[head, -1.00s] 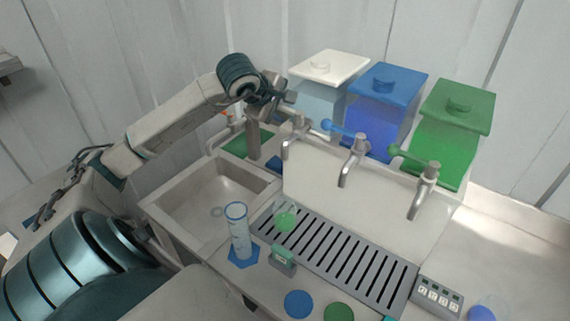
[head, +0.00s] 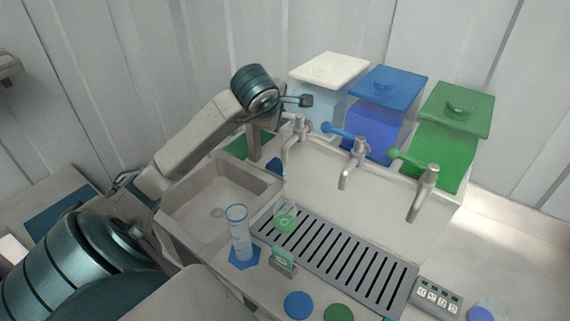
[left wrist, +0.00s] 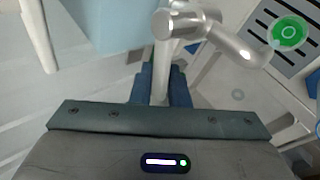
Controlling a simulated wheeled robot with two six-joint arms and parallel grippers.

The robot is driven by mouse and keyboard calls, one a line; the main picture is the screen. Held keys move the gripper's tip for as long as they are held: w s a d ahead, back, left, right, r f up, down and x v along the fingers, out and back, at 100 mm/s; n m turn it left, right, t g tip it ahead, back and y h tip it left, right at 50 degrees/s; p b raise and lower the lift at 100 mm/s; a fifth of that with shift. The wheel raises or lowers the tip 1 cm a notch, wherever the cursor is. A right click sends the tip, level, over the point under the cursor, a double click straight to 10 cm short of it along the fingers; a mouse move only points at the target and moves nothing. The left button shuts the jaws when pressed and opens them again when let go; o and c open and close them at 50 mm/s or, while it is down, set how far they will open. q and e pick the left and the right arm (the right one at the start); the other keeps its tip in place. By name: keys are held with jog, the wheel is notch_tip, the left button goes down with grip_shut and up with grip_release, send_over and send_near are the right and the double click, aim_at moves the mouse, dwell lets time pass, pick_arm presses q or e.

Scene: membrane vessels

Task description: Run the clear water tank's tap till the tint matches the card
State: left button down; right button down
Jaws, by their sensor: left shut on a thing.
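The clear water tank (head: 318,106) has a white lid and stands leftmost of three tanks. Its metal tap (head: 297,134) points down over the left end of the drip tray; the tap also shows in the left wrist view (left wrist: 225,42). My left gripper (head: 303,101) is at this tap. In the left wrist view its fingers (left wrist: 160,85) are shut on the tap's lever (left wrist: 160,84). A small clear vessel (head: 285,215) with green in it sits on the tray near the tap. A small stand with a green face (head: 281,259), perhaps the card, is at the tray's front edge. My right gripper is not in view.
Blue (head: 376,125) and green (head: 446,145) tanks with taps stand to the right. A sink (head: 215,195) is at the left. A tall blue-rimmed cylinder (head: 239,232) stands on a blue mat. A button panel (head: 437,297) is beyond the slotted drip tray (head: 335,253).

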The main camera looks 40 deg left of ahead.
pick_arm(q)
jog(key=shift+s+d+n+y, duration=0.1)
jog(key=shift+n+y, duration=0.2)
jog(key=shift+f, duration=0.1)
jog(key=m+b, duration=0.1)
jog(key=m+h+b, duration=0.1)
jog(key=b, duration=0.1)
jog(key=shift+w+a+f, duration=0.2)
jog(key=shift+w+a, duration=0.1)
jog(key=shift+w, duration=0.05)
jog(key=shift+w+r+m+h, duration=0.15)
jog(key=shift+m+h, duration=0.15)
jog(key=shift+h, duration=0.2)
jog(key=shift+w+a+r+m+t+h+b, duration=0.1)
jog(key=shift+w+m+t+h+b, duration=0.15)
jog(key=shift+m+h+b, duration=0.35)
jog(key=shift+w+r+m+t+h+b, duration=0.1)
jog(key=shift+w+m+t+h+b, duration=0.1)
jog(key=shift+m+h+b, duration=0.35)
